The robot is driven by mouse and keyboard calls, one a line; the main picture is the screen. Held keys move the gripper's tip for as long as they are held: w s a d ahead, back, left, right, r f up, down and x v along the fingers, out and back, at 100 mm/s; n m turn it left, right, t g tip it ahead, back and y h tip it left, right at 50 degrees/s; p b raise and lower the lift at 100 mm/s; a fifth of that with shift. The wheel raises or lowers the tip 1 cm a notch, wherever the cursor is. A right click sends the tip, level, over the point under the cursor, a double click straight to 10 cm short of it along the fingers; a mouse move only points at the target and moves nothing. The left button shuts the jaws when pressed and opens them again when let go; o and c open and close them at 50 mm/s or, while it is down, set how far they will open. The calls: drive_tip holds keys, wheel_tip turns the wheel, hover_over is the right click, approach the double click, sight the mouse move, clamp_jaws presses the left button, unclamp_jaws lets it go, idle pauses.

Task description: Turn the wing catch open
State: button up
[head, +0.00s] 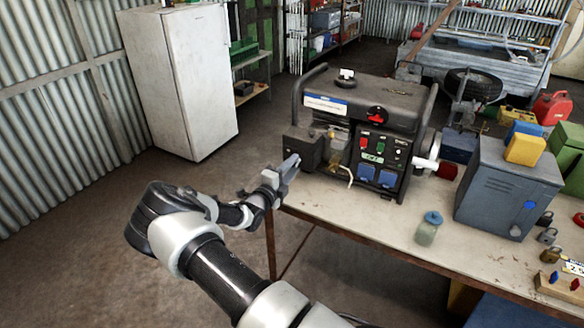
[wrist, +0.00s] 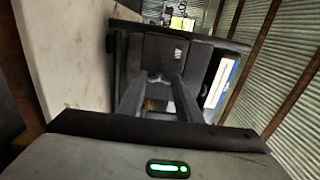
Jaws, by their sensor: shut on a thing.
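A black generator (head: 385,95) stands on the workbench, with a dark box (head: 304,147) on its left side. My gripper (head: 291,163) reaches this box from the left, fingers pointing at its outer face. In the wrist view, the two fingers of my gripper (wrist: 160,85) run up to the dark box face (wrist: 160,52). They are closed on a small part, the wing catch (wrist: 158,77), which shows between the fingertips. The catch is dim and mostly hidden by the fingers, so its turn angle cannot be told. In the head view the fingers hide it.
The bench top (head: 340,212) is clear in front of the generator. A glass jar (head: 429,228) and a grey metal cabinet (head: 505,187) stand to the right. A white fridge (head: 180,80) stands behind on the left. The floor left of the bench is free.

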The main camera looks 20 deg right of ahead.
drive_tip(key=shift+s+f, duration=0.1)
drive_tip(key=o, duration=1)
drive_tip(key=shift+o, duration=0.2)
drive_tip(key=v, duration=1.7)
drive_tip(key=shift+s+a, duration=0.1)
drive_tip(key=shift+s, duration=0.05)
